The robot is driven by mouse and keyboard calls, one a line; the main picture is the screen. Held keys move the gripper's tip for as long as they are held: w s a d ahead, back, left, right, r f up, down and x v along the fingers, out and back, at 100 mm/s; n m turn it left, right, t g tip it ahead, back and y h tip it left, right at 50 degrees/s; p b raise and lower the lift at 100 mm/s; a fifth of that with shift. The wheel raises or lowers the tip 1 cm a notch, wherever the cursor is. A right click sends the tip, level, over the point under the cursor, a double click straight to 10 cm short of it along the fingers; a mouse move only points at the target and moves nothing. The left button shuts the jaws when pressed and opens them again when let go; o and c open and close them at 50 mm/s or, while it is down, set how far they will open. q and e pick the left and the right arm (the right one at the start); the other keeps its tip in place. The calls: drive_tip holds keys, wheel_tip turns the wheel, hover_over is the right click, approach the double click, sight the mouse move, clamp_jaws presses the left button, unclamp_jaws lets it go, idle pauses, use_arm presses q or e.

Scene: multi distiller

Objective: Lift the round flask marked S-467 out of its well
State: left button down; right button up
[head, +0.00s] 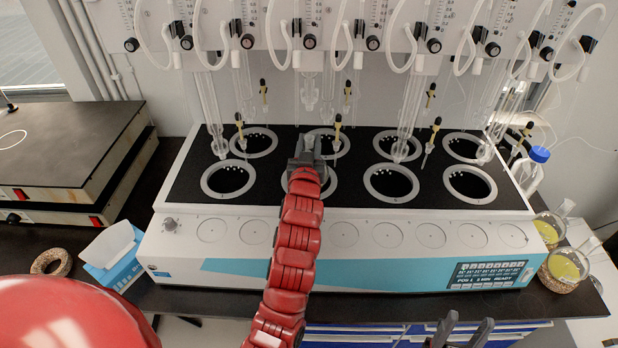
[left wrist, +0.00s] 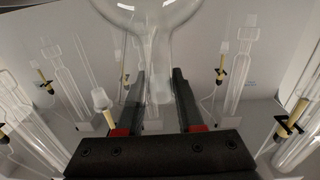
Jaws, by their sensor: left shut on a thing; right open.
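My left gripper (head: 308,152) is over the second well from the left in the front row (head: 318,195), its arm reaching in from below. In the left wrist view its two dark fingers (left wrist: 158,102) are shut on the neck of a clear glass flask (left wrist: 153,55), whose round bulb is cut off by the top edge. No marking is readable on the flask, and the gripper hides it in the head view. I cannot tell how far it is out of the well. My right gripper (head: 463,330) is open and empty at the bottom edge.
Glass tubes and hoses hang from the rack (head: 350,38) above the heating block (head: 185,190). Yellow-filled flasks (head: 566,266) stand at the right. A tissue box (head: 112,256), a cork ring (head: 51,262) and flat hotplates (head: 70,140) are at the left.

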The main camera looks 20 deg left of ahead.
use_arm(q)
drive_tip(key=shift+r+p, duration=0.55)
drive_tip(key=shift+r, duration=1.4)
